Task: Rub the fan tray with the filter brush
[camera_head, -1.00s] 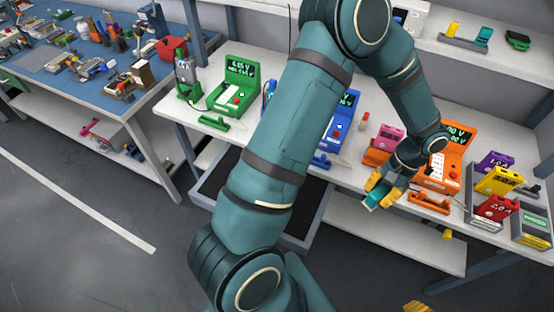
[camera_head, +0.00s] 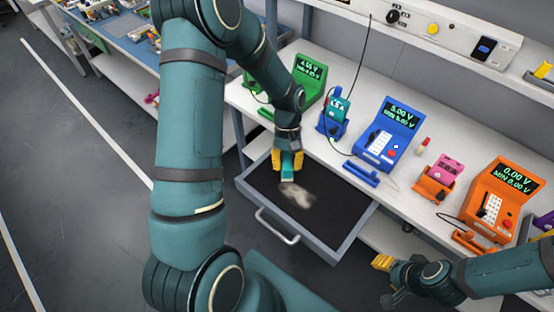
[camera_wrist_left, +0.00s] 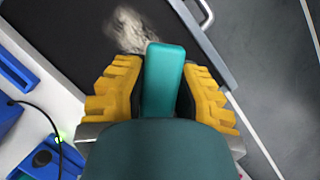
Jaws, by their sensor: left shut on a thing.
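The fan tray (camera_head: 335,228) is a dark, shallow tray with a grey rim and a front handle, pulled out below the bench. A pale dust patch (camera_head: 297,194) lies on its dark floor. My left gripper (camera_head: 288,160) has yellow fingers shut on the teal filter brush (camera_head: 287,173), over the tray's back left part. In the left wrist view the brush (camera_wrist_left: 163,80) points at the dust patch (camera_wrist_left: 128,30). I cannot tell whether its hidden working end touches the tray. My right gripper (camera_head: 385,270) is at the lower right, apart from the tray, its opening unclear.
The bench above the tray holds a green charger (camera_head: 308,80), a blue charger (camera_head: 388,135), an orange charger (camera_head: 502,200) and a pink cell (camera_head: 447,168) in an orange stand. A black cable (camera_head: 352,85) hangs at the back. Grey floor lies open at left.

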